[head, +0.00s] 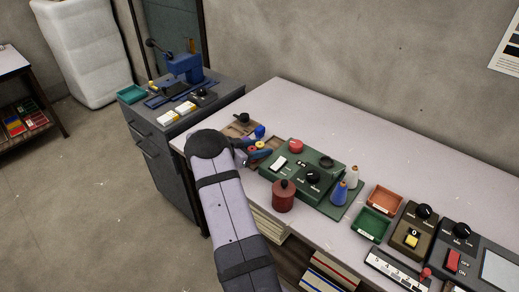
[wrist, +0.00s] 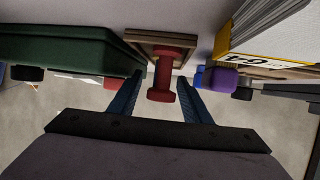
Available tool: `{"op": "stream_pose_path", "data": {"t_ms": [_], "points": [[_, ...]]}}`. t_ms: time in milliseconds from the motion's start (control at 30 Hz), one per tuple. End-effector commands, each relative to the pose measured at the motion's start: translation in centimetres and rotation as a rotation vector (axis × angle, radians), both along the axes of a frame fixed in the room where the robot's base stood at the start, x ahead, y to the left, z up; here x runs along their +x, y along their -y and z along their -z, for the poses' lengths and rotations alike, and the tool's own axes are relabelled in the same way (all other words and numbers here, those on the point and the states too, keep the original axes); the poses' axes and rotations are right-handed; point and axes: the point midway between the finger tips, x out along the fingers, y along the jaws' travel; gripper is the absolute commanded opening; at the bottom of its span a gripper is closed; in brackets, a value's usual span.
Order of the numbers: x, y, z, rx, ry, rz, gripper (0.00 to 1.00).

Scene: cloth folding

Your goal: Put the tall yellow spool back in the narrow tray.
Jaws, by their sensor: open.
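My gripper (head: 257,153) is open over the left part of the long table. Its two blue fingers (wrist: 162,80) show in the wrist view with a red spool (wrist: 165,72) between them, and gaps on both sides. The red spool meets a small wooden tray (wrist: 133,36), seen from a tilted, inverted angle. In the head view a small yellow top (head: 260,145) shows beside the fingers, perhaps the yellow spool; its height is hidden. A brown wooden tray (head: 231,128) lies behind my gripper, partly hidden by my arm. No tall yellow spool is clear in the wrist view.
A green machine (head: 322,195) stands right of my gripper, with a red canister (head: 284,198) in front. A blue and purple item (wrist: 220,80) is close to one finger. The table's back strip is clear.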

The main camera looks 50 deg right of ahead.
Motion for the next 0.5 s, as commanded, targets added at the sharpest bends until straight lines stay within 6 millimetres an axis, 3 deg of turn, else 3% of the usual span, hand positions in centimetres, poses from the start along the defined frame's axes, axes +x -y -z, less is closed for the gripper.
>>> {"op": "stream_pose_path", "data": {"t_ms": [500], "points": [[1.5,-8.2,-3.4,-0.001,0.002,-0.005,0.44]]}}
